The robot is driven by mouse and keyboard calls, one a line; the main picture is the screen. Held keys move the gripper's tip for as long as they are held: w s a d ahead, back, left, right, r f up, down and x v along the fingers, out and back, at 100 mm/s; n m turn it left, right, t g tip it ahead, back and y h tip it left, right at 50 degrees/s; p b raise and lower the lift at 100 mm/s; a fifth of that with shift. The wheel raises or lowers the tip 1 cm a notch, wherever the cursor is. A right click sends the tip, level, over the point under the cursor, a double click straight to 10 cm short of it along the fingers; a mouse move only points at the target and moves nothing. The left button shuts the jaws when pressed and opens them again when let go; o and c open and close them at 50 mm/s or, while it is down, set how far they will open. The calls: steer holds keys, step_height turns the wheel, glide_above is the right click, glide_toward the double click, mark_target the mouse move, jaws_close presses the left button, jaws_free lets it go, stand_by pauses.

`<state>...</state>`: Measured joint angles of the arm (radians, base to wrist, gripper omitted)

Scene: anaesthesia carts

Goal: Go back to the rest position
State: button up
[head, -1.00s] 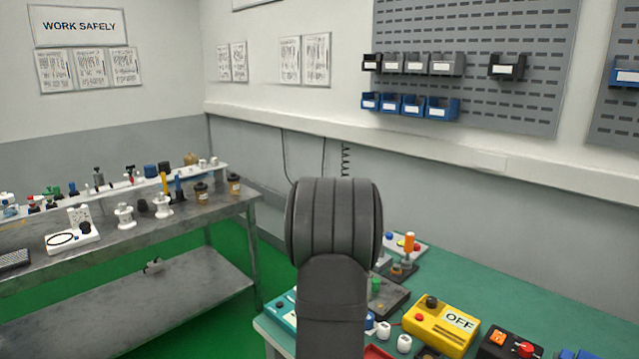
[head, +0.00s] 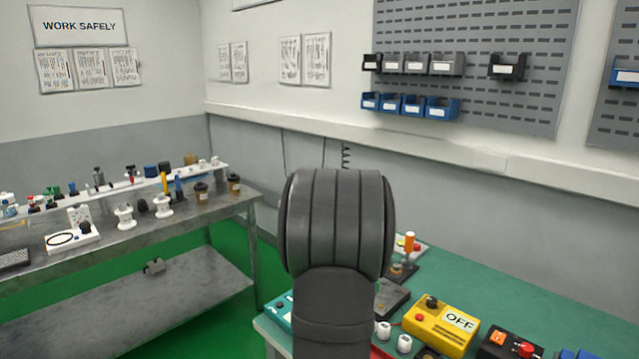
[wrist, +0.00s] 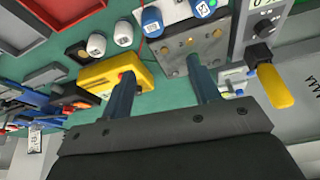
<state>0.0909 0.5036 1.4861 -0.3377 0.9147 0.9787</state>
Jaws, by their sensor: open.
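My gripper (wrist: 158,84) shows in the wrist view. Its two dark blue fingers stand apart with nothing between them, so it is open and empty. It is above the green bench, and beyond the fingertips lie a grey metal plate (wrist: 185,62) and a yellow box (wrist: 100,84). In the head view my own grey arm fills the middle, and the gripper is hidden behind it.
The green bench (head: 560,310) holds the yellow OFF box (head: 440,322), a black box with a red button (head: 508,342) and white-capped containers (head: 404,344). A metal table (head: 225,208) with small parts stands left. Blue bins (head: 410,105) hang on the wall.

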steer(key=shift+m+h, duration=0.4)
steer(key=shift+m, duration=0.5)
steer(key=w+a+f, duration=0.2)
steer(key=a, duration=0.2)
steer(key=w+a+f, duration=0.1)
steer(key=a+f, duration=0.1)
steer(key=a, duration=0.2)
steer(key=w+a+f, duration=0.2)
steer(key=a, duration=0.3)
steer(key=shift+w+f, duration=0.25)
steer(key=shift+w, duration=0.1)
steer(key=s+d+r+n, duration=0.1)
steer(key=s+d+r, duration=0.2)
steer(key=d, duration=0.4)
steer(key=s+d+r+n, duration=0.1)
steer(key=s+d+r, duration=0.1)
steer(key=d, duration=0.5)
steer(key=shift+s+r+y, duration=0.4)
steer(key=shift+r, duration=0.35)
